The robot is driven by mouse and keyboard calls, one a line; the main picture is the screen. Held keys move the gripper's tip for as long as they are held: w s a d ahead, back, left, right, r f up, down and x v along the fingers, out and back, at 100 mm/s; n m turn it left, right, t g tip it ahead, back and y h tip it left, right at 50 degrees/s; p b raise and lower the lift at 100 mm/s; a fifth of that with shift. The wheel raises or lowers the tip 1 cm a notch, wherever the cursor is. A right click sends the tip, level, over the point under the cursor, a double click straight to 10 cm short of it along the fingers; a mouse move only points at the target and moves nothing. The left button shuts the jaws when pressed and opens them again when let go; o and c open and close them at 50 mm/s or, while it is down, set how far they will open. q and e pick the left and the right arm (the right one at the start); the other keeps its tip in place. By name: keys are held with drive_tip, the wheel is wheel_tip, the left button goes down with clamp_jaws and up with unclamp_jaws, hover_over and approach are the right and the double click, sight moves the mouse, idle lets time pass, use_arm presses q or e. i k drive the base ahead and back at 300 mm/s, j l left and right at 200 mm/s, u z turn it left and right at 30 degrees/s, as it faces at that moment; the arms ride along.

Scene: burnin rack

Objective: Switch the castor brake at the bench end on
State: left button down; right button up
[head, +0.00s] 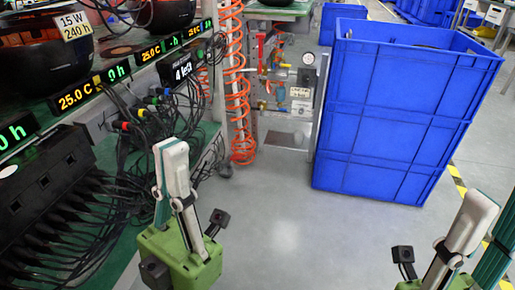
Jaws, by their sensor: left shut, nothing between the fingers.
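Stacked blue crates (395,115) stand on the floor right of centre. A coiled orange hose (238,95) hangs by the bench end, beside a panel with a gauge (308,58) and valves. Black cables (150,125) hang off the bench. The grey floor (285,225) in the middle is clear.

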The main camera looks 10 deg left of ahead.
sight(232, 157)
drive_tip(key=i+u, duration=0.1)
drive_tip(key=i, duration=0.5)
drive_tip(key=i+l, duration=0.15)
drive_tip(key=i, duration=0.45)
drive_tip(key=i+u, duration=0.25)
drive_tip(key=i, duration=0.15)
drive_tip(key=i+l+u, duration=0.3)
drive_tip(key=i+j, duration=0.05)
drive_tip(key=j, duration=0.05)
